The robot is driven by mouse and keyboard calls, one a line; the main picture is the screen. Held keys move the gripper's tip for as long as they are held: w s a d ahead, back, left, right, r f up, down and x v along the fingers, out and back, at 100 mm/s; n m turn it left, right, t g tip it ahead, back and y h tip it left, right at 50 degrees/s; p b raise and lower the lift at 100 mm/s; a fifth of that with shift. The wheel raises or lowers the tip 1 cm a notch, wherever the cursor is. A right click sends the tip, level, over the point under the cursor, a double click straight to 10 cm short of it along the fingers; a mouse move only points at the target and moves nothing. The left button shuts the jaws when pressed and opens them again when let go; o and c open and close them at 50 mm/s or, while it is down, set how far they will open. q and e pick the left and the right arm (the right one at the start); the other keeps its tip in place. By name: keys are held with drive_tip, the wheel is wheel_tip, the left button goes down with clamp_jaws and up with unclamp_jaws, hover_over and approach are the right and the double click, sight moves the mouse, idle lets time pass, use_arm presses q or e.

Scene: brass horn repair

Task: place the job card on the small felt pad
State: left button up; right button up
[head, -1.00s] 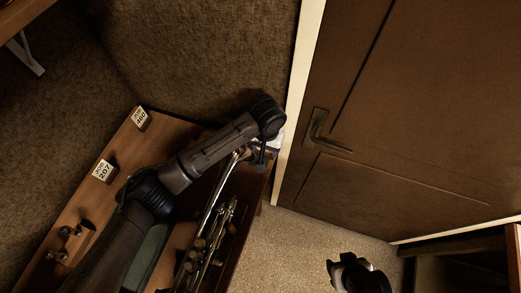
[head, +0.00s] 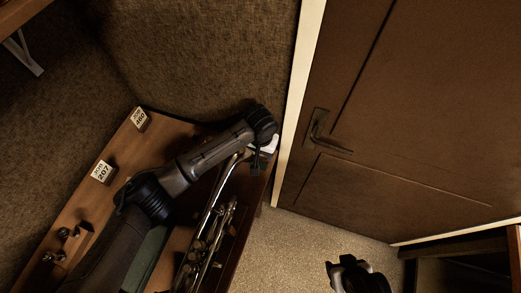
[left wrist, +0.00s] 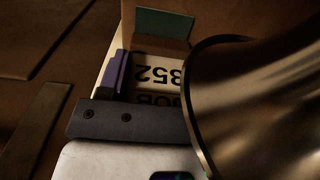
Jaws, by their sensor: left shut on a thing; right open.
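In the left wrist view, a pale job card (left wrist: 157,75) reads "JOB 352" upside down. My left gripper (left wrist: 118,75) is shut on it; a purple finger pad shows at the card's left side. The brass bell (left wrist: 250,90) hides the card's right side. A small green patch (left wrist: 165,22) lies just beyond the card; I cannot tell surely whether it is the felt pad. In the head view my left gripper (head: 257,166) is low over the bench's right end, and the held card cannot be made out. My right gripper (head: 345,272) is open, over the floor.
The wooden bench (head: 118,150) carries job cards 207 (head: 102,172) and 480 (head: 140,119) at its back edge. A brass horn (head: 205,240) lies along the front, beside a green mat (head: 148,258). A door (head: 400,130) stands right of the bench.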

use_arm(q)
drive_tip(key=shift+f, duration=0.1)
drive_tip(key=o, duration=0.9)
drive_tip(key=shift+o, duration=0.2)
wheel_tip(320, 180, up, 10)
drive_tip(key=shift+r+p, duration=0.15)
drive_tip(key=shift+p, duration=0.4)
drive_tip(key=shift+r, duration=0.95)
